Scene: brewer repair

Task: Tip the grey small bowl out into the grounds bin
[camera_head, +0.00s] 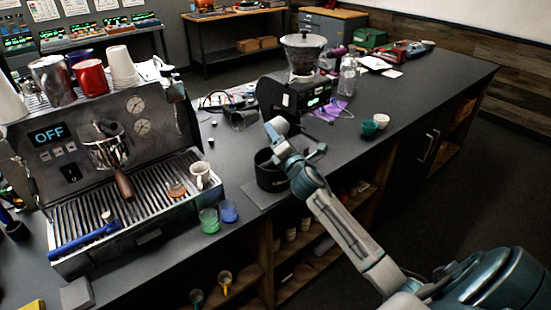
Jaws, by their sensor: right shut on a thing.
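My right arm comes in from the lower right, and its gripper (306,151) is above and beside the right rim of the black round grounds bin (270,178). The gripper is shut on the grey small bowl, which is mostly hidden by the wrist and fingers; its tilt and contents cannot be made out. The bin stands upright on a grey mat (259,198) near the counter's front edge, partly covered by my arm. My left gripper is not in view.
An espresso machine (100,150) stands left, with green (209,221) and blue (229,211) cups by its tray. A grinder (303,60) stands behind the bin. A green bowl (369,128) and a white cup (382,120) are to the right. The counter between grinder and bowls is fairly clear.

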